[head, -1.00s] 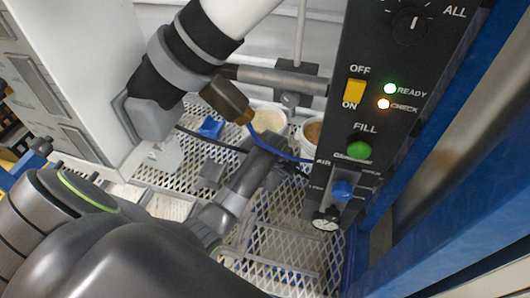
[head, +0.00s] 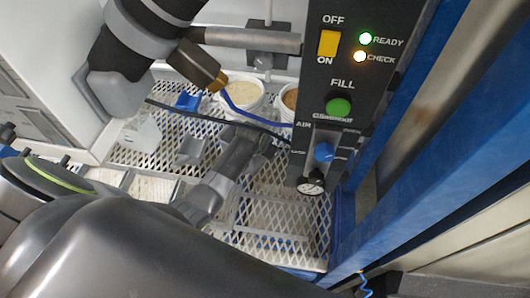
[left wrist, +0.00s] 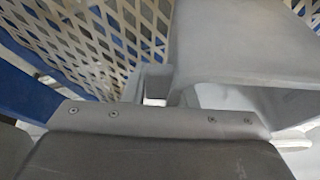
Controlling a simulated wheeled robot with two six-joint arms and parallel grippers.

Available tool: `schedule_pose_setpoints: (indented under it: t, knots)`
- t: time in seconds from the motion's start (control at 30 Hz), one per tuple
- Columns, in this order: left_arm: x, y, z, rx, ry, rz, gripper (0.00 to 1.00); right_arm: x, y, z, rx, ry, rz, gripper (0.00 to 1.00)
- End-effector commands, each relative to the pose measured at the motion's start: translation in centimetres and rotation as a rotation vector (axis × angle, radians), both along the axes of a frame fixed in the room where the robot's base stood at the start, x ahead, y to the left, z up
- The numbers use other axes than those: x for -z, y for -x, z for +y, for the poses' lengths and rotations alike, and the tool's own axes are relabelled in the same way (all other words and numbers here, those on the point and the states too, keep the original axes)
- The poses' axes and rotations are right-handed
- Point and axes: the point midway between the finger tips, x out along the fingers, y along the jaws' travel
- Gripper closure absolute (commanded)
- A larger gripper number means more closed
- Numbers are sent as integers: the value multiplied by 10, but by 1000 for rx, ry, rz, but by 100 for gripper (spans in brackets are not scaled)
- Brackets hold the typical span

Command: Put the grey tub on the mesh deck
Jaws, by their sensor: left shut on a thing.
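My left gripper (left wrist: 166,92) is shut on a pale grey thing (left wrist: 240,50), which looks like the grey tub. Its smooth side fills the upper right of the left wrist view, close against the jaws. In the head view my left arm reaches from the lower left over the mesh deck (head: 275,218). The fingers and the held tub are hard to make out there. The deck's pale lattice also shows in the left wrist view (left wrist: 95,35), beside the tub. I cannot tell whether the tub touches it. My right gripper is not in view.
White buckets (head: 243,97) with grainy contents stand at the deck's back. A black control panel (head: 335,110) with a gauge rises at the right, beside a blue post (head: 425,130). A brown nozzle (head: 197,65) and a blue hose hang above the deck. Bare mesh shows at front right.

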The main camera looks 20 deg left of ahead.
Motion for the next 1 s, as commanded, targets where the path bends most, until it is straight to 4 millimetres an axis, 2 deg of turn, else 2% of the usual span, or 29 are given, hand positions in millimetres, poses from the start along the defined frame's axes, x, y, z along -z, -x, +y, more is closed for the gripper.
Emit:
schedule_pose_setpoints:
  t: [0.03, 0.2, 0.57, 0.73, 1.0]
  knots:
    - [1, 0, 0, 0, 0, 0, 72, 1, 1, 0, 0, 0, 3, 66]
    - [1, 0, 0, 0, 0, 1, 53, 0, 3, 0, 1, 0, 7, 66]
    - [-5, 1, 0, 0, 0, 0, 53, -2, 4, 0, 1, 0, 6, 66]
    - [-24, 9, 1, 0, 0, 0, 53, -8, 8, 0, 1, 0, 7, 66]
    - [-70, 27, 3, 0, 0, -2, 53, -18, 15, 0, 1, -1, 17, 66]
